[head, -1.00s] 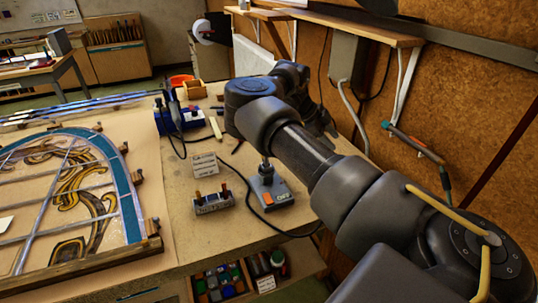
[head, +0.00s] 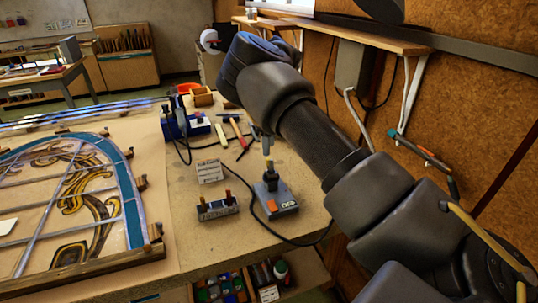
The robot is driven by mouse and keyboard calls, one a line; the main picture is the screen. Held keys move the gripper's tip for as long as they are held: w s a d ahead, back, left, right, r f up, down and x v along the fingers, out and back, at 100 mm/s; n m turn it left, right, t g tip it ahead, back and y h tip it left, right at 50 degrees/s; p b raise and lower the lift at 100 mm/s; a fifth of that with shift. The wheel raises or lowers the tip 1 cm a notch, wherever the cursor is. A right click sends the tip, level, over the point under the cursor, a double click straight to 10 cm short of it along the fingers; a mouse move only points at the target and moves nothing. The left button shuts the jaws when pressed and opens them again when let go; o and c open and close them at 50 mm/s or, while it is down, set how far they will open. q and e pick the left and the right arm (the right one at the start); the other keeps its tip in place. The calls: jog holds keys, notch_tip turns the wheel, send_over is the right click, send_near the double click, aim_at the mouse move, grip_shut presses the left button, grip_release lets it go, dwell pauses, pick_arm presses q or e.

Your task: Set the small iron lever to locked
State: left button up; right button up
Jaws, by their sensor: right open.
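A small grey block with two short levers (head: 218,207), their handles orange-brown, stands on the bench near its front edge. Right of it is a grey box (head: 275,202) with an orange switch, an "OFF" label and an upright post with a yellowish top. I cannot read the block's lettering, so I cannot tell which lever is the small iron one. My right arm reaches in from the lower right, over the bench and beyond the box. My right gripper is open and largely hidden by its arm; it holds nothing that I can see. My left gripper is out of view.
A small sign (head: 209,170) stands behind the block. A leaded panel (head: 70,200) in a wooden frame lies at the left. Hand tools, a blue device (head: 175,122) and a black cable lie farther back. A wall shelf (head: 340,32) runs along the right.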

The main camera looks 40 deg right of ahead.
aim_at(269, 158)
jog(key=shift+f+p, duration=0.4)
jog(key=shift+f, duration=2.05)
grip_shut()
